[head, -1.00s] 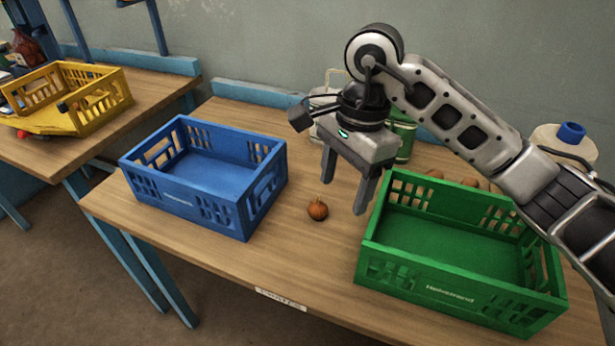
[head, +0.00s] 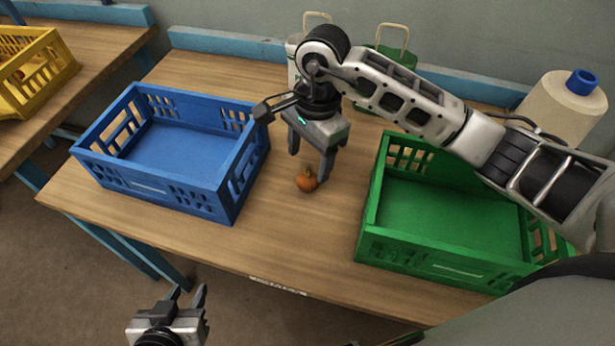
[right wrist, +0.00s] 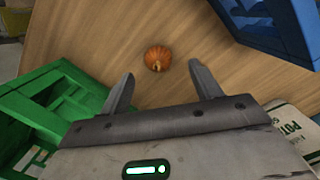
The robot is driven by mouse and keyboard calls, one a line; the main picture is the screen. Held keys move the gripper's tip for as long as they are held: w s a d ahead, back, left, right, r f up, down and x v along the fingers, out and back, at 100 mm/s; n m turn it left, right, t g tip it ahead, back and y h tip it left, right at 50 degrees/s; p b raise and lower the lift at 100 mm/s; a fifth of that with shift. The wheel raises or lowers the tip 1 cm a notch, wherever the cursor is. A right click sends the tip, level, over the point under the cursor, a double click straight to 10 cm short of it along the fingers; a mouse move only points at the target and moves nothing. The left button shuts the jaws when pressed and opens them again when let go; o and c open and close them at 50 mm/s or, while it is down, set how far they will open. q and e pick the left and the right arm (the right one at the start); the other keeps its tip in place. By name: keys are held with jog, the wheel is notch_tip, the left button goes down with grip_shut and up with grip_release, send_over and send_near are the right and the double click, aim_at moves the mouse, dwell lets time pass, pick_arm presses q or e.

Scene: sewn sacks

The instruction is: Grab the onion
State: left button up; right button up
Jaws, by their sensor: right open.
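The onion (head: 306,181) is small, round and orange-brown, and lies on the wooden table between the blue crate and the green crate. My right gripper (head: 309,164) is open and points down just above and behind the onion. In the right wrist view the onion (right wrist: 158,58) shows whole, ahead of and between the two spread fingertips (right wrist: 160,82), with nothing between them. I cannot tell the exact height gap. My left gripper (head: 187,300) is low at the front, off the table edge, its two fingers apart and empty.
An empty blue crate (head: 150,193) stands left of the onion and an empty green crate (head: 440,262) stands right. Behind are a white sack, a green sack (head: 384,66) and a pale roll with a blue top (head: 566,112). A yellow crate (head: 50,75) sits on another table.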

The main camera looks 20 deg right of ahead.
aim_at(308, 172)
jog(key=shift+s+a+f+p, duration=0.1)
jog(key=shift+f+p, duration=0.2)
jog(key=shift+f, duration=1.05)
jog(key=shift+s+a+f+p, duration=0.1)
jog(key=shift+f+p, duration=0.2)
jog(key=shift+f, duration=1)
jog(key=c, duration=1.1)
